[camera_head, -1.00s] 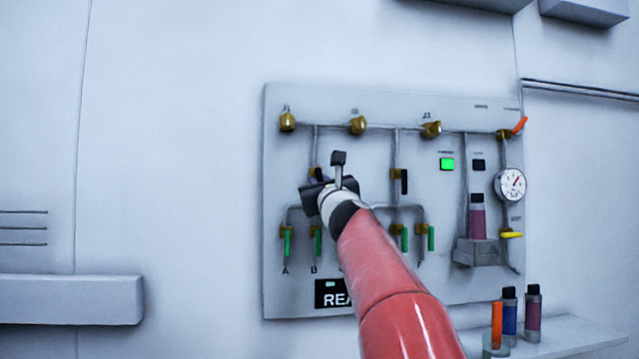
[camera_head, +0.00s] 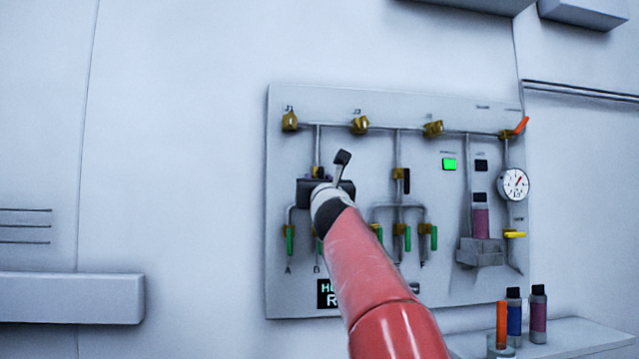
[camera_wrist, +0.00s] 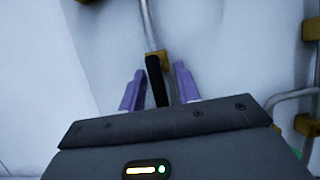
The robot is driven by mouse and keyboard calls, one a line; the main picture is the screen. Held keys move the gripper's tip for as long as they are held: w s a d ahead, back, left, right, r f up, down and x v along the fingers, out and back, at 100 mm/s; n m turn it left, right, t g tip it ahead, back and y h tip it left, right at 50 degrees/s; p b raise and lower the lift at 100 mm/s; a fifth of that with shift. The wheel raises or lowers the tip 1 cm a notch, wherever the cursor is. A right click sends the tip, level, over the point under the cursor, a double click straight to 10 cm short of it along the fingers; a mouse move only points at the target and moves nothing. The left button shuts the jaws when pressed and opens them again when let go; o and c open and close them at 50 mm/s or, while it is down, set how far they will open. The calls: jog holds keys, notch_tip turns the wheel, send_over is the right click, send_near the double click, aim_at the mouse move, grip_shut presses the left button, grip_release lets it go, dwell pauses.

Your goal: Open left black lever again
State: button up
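The left black lever (camera_wrist: 157,82) hangs down from its brass valve (camera_wrist: 156,57) in the wrist view, nearly in line with the pipe. My gripper (camera_wrist: 159,82) is open, with one purple finger on each side of the lever. A gap shows on both sides, and the lever's lower end is hidden behind the gripper body. In the head view my gripper (camera_head: 320,182) is in front of the left valve column and hides this lever; its brass valve (camera_head: 317,171) shows just above. The right black lever (camera_head: 406,181) points down.
The wall panel (camera_head: 288,190) carries several green levers (camera_head: 290,240) low down, a yellow lever (camera_head: 514,234), an orange lever (camera_head: 521,125) and a gauge (camera_head: 513,184). A shelf (camera_head: 570,340) holds bottles at lower right.

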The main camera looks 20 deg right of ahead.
jog(key=b+v, duration=0.4)
jog(key=v, duration=0.4)
dwell(0.5)
